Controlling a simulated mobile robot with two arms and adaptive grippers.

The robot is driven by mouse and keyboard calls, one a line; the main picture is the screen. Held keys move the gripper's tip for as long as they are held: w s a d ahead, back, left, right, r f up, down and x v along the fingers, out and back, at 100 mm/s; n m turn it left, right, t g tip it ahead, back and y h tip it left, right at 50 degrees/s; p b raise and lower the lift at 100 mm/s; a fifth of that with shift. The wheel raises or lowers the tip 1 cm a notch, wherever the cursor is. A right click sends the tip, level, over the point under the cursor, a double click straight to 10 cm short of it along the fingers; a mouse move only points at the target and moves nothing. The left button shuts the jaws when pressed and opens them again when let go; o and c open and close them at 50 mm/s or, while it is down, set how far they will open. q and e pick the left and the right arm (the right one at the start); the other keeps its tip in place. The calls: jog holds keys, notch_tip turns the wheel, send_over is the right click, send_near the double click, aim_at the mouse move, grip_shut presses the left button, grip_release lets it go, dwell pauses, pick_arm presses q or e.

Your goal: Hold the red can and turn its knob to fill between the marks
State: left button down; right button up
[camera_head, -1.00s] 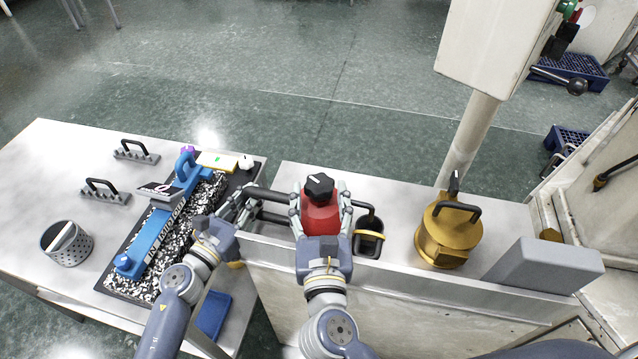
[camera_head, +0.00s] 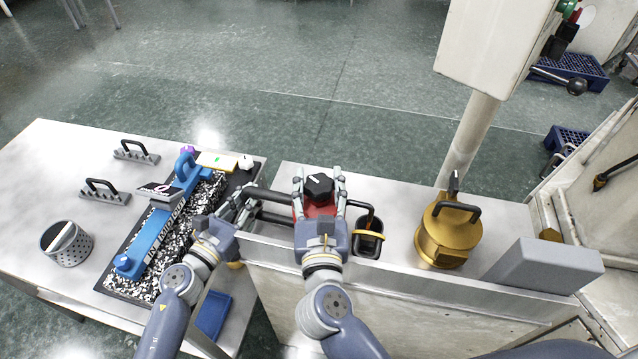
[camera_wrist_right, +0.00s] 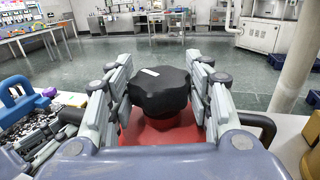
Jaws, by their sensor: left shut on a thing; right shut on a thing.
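The red can (camera_head: 327,211) stands on the metal bench, mostly hidden by my right gripper. Its black knob (camera_head: 319,186) has a white mark at the top left. In the right wrist view, the knob (camera_wrist_right: 160,92) sits between my right fingers (camera_wrist_right: 160,85), with the red can top (camera_wrist_right: 160,132) below. My right gripper (camera_head: 319,188) is shut on the knob. My left gripper (camera_head: 240,200) is shut on the black bar-like handle (camera_head: 272,194) left of the can. A black spout (camera_head: 361,206) reaches right, over a dark cup (camera_head: 369,247) with a yellow band. A brownish streak shows below the spout; marks are unreadable.
A brass pot (camera_head: 437,235) with a black handle and a grey block (camera_head: 545,268) stand to the right. On the left table lie a blue tool (camera_head: 150,240) on a speckled mat, black-handled racks (camera_head: 104,197) and a perforated cup (camera_head: 68,250).

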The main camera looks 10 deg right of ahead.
jog(key=shift+m+h, duration=0.6)
jog(key=shift+h, duration=0.3)
jog(key=o, duration=0.8)
jog(key=v, duration=1.2)
jog(key=shift+r, duration=0.15)
